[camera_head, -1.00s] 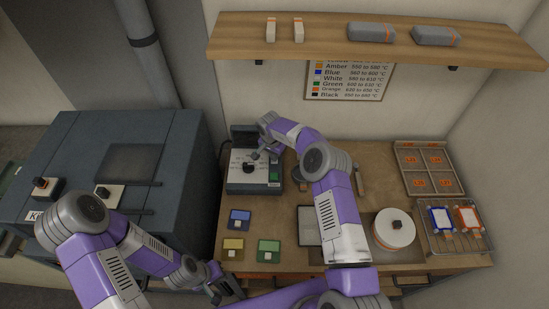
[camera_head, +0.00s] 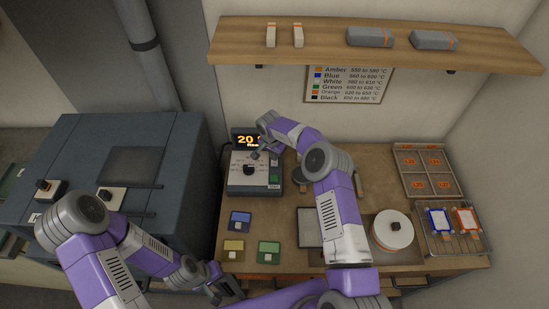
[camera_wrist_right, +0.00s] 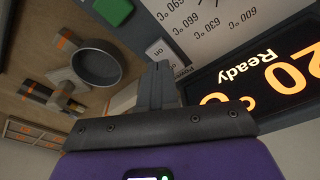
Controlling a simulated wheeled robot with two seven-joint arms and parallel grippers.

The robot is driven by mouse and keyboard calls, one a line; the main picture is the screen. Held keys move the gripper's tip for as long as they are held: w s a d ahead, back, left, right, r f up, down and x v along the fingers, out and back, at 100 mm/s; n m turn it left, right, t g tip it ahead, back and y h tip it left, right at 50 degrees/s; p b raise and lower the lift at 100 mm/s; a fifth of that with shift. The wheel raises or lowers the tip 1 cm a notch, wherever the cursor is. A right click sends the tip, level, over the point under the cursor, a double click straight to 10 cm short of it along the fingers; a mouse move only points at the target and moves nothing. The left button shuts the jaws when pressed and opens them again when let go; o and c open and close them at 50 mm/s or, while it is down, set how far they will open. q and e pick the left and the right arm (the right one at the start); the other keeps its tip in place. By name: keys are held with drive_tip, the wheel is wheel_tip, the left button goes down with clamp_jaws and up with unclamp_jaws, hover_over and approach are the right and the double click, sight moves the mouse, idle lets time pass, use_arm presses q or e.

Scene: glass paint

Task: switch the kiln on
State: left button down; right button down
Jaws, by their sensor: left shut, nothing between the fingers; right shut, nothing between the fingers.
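The kiln (camera_head: 175,150) is the large dark blue-grey box on the left. Its controller (camera_head: 235,187) stands on the bench, with a pale dial face, a black knob (camera_head: 249,170) and a green button (camera_head: 274,179). The controller's display (camera_head: 245,140) is lit in orange; in the right wrist view the display (camera_wrist_right: 265,82) reads "Ready" beside 20 °C. My right gripper (camera_head: 256,155) is shut and empty over the controller's upper right. My left gripper (camera_head: 225,289) is shut and empty at the bench's front left.
Blue (camera_head: 240,219), yellow (camera_head: 233,246) and green (camera_head: 268,249) pads lie before the controller. A shelf (camera_head: 330,40) runs above.

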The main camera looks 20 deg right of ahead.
sight(274, 163)
wheel_tip(274, 163, up, 4)
drive_tip(key=shift+r+p, duration=0.25)
drive_tip(key=shift+p, duration=0.1)
idle(0.6)
